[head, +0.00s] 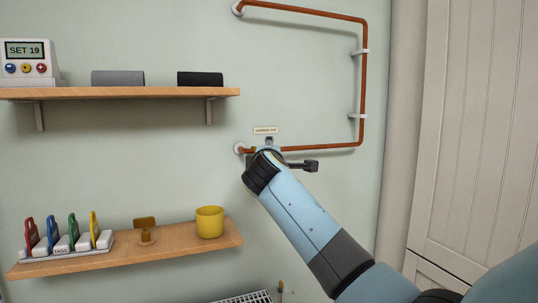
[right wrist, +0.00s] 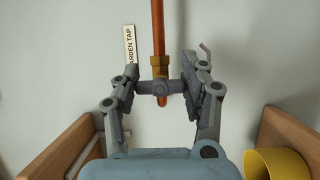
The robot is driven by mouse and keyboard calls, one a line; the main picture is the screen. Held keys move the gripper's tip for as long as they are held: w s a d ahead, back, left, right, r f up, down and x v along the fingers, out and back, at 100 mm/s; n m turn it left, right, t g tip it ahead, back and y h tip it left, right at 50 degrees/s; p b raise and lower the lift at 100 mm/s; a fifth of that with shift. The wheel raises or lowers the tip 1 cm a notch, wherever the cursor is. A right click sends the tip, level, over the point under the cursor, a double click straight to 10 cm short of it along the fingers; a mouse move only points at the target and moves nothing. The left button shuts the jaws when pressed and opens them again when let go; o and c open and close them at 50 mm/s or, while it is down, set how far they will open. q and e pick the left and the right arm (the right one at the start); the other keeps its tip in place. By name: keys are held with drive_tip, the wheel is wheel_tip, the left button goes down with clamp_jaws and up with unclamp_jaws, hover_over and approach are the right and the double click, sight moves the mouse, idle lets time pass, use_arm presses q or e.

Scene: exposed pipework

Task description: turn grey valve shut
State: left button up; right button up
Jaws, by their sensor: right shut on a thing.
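The grey valve handle (right wrist: 160,88) shows in the right wrist view on a brass body (right wrist: 159,66) in the copper pipe (right wrist: 158,25). The handle bar lies crosswise to the pipe. My right gripper (right wrist: 161,86) is shut on the handle, with one finger at each end of the bar. In the head view my right arm reaches up from the lower right to the pipe (head: 335,146), and my wrist hides most of the valve. A label reading "GARDEN TAP" (right wrist: 129,46) is beside the valve; it also shows in the head view (head: 265,130). My left gripper is not in view.
An upper shelf (head: 130,93) holds a "SET 19" device (head: 30,62) and two dark boxes. A lower shelf (head: 180,246) holds a yellow cup (head: 209,222), a brown stamp-like object (head: 146,230) and coloured tags (head: 65,238). A panelled cupboard (head: 480,130) stands at right.

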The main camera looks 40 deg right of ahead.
drive_tip(key=o, duration=1.2)
drive_tip(key=v, duration=1.2)
drive_tip(key=shift+f, duration=0.1)
